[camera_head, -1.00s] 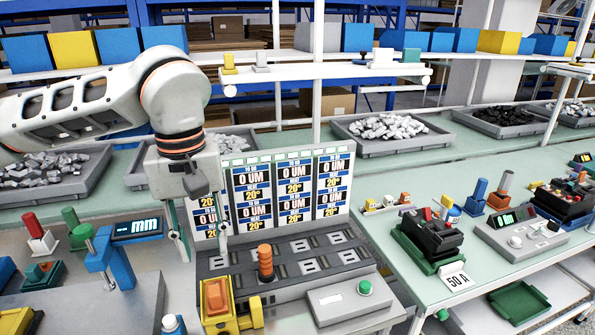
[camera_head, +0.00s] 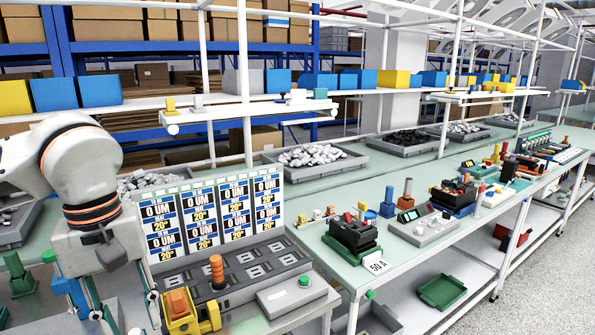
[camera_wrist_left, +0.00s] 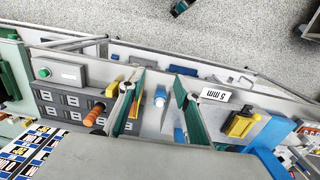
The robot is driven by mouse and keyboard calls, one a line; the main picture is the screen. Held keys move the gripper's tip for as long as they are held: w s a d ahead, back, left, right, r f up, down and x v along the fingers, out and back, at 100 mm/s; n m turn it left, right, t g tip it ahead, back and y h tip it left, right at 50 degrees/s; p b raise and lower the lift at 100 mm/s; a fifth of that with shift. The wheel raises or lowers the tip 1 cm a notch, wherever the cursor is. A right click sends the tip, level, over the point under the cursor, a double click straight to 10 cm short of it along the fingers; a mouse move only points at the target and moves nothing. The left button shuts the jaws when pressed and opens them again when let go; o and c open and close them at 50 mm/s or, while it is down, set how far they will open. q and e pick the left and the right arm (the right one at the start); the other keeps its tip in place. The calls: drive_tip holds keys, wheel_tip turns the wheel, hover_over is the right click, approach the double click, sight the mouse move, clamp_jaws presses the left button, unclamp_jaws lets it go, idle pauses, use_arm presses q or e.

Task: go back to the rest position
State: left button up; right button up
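My left gripper (camera_head: 124,312) is at the lower left of the head view, by the left end of the test bench (camera_head: 240,285). Its two fingers are spread with nothing between them. They also show apart in the left wrist view (camera_wrist_left: 158,80). A display panel (camera_head: 200,218) with several blue-and-white readouts stands behind the bench. On the bench are an orange-topped post (camera_head: 217,270), a yellow clamp (camera_head: 180,322) with an orange block, and a grey box with a green button (camera_head: 305,281). My right gripper is not in view.
A small "5 mm" display (camera_wrist_left: 214,95) shows near one finger in the wrist view. At right, a black breaker (camera_head: 353,233) sits on a green base by a "50 A" card (camera_head: 377,265). A bin of light parts (camera_head: 312,157) stands behind. Open floor (camera_head: 530,270) lies at right.

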use_arm(q)
drive_tip(key=s+d+f+n+g+h, duration=0.25)
drive_tip(key=s+d+h, duration=0.2)
drive_tip(key=d, duration=0.65)
drive_tip(key=s+d+f+n+g+h, duration=0.1)
drive_tip(key=s+d+g+h, duration=0.35)
drive_tip(key=d, duration=0.75)
drive_tip(key=w+d+r+n+t+h, duration=0.4)
drive_tip(key=w+d+r+n+h, duration=0.25)
drive_tip(key=n+h, duration=0.75)
drive_tip(key=w+a+f+n+t+y, duration=0.6)
drive_tip(key=f+n+t, duration=0.35)
drive_tip(key=n, duration=0.55)
drive_tip(key=w+a+f+n+t+y, duration=0.7)
drive_tip(key=n+t, duration=0.4)
drive_tip(key=n, duration=0.5)
drive_tip(key=s+a+f+n+g+y, duration=0.2)
drive_tip(key=s+a+f+n, duration=0.2)
drive_tip(key=f, duration=0.6)
drive_tip(key=s+a+f+n+g+y, duration=0.2)
drive_tip(key=s+f, duration=0.4)
drive_tip(key=f, duration=0.4)
drive_tip(key=s+a+f+n+g+y, duration=0.2)
drive_tip(key=s+a+f+n, duration=0.3)
drive_tip(key=f, duration=0.5)
drive_tip(key=shift+s+a+f+n+y, duration=0.3)
drive_tip(key=shift+s+a+n+y, duration=0.15)
drive_tip(key=shift+n+y, duration=0.5)
